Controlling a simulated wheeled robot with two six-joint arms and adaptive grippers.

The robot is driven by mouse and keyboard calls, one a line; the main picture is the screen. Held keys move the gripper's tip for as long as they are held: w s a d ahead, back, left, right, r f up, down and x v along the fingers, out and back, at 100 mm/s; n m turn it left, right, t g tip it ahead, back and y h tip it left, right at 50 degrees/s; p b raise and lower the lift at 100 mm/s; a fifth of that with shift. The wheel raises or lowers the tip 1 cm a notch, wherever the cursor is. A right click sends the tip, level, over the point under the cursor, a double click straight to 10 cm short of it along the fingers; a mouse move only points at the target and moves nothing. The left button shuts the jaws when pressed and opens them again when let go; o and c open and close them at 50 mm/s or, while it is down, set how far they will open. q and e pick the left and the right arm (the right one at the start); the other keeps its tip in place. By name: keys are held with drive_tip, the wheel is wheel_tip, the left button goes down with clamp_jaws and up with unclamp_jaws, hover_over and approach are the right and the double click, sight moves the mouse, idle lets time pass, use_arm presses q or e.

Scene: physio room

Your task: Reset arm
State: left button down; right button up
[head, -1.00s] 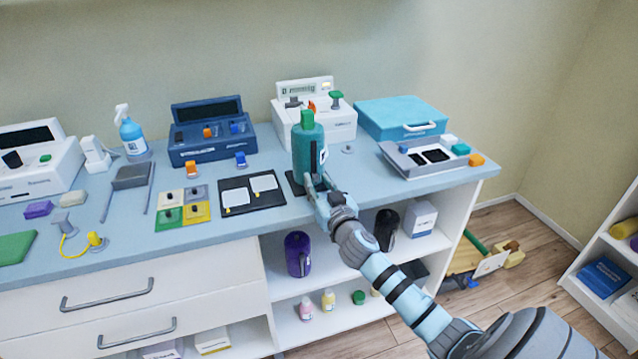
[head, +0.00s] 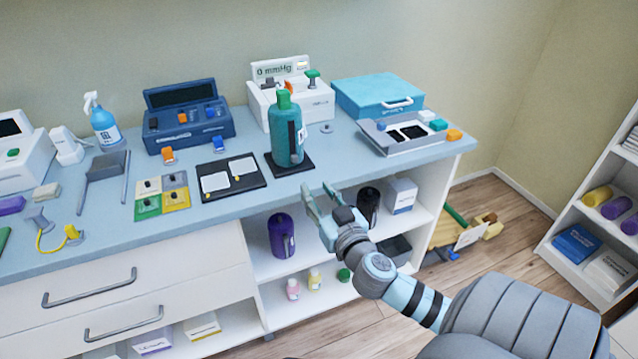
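My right gripper (head: 322,196) is open and empty, just in front of the counter's front edge. Its arm comes in from the lower right. A teal bottle (head: 285,140) with a green cap stands upright on a black pad on the counter, behind and left of the gripper and apart from it. My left gripper is not in the head view.
The counter (head: 330,162) carries a white mmHg device (head: 263,98), a blue case (head: 188,130), a teal case (head: 377,96) and a grey tray (head: 372,138). Shelves below hold a purple bottle (head: 281,236). A white shelf unit (head: 570,240) stands at the right.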

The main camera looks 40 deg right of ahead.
idle(0.4)
drive_tip(key=s+d+f+n+g+y, duration=0.1)
drive_tip(key=d+f+n+g, duration=0.15)
drive_tip(key=f, duration=0.65)
drive_tip(key=s+d+f+n+g, duration=0.1)
drive_tip(key=f+n+g, duration=0.15)
drive_tip(key=f, duration=0.55)
drive_tip(key=s+f+n+g+p, duration=0.1)
drive_tip(key=s+f+g, duration=0.1)
drive_tip(key=s+f, duration=0.45)
drive_tip(key=s+f+g+p, duration=0.15)
drive_tip(key=s+f, duration=0.25)
drive_tip(key=f, duration=0.5)
drive_tip(key=s+a+f+g+y+p, duration=0.1)
drive_tip(key=s+a+f+g, duration=0.15)
drive_tip(key=s+f, duration=0.35)
drive_tip(key=s+a+f+g+y+p, duration=0.1)
drive_tip(key=s+a+f+g, duration=0.2)
drive_tip(key=s, duration=0.6)
drive_tip(key=s+a+f+m+g+y+p, duration=0.1)
drive_tip(key=s+a+f, duration=0.3)
drive_tip(key=s+a, duration=0.5)
drive_tip(key=shift+s+a+m+g+y, duration=0.25)
drive_tip(key=shift+s+m+g+y, duration=0.25)
drive_tip(key=shift+s, duration=0.55)
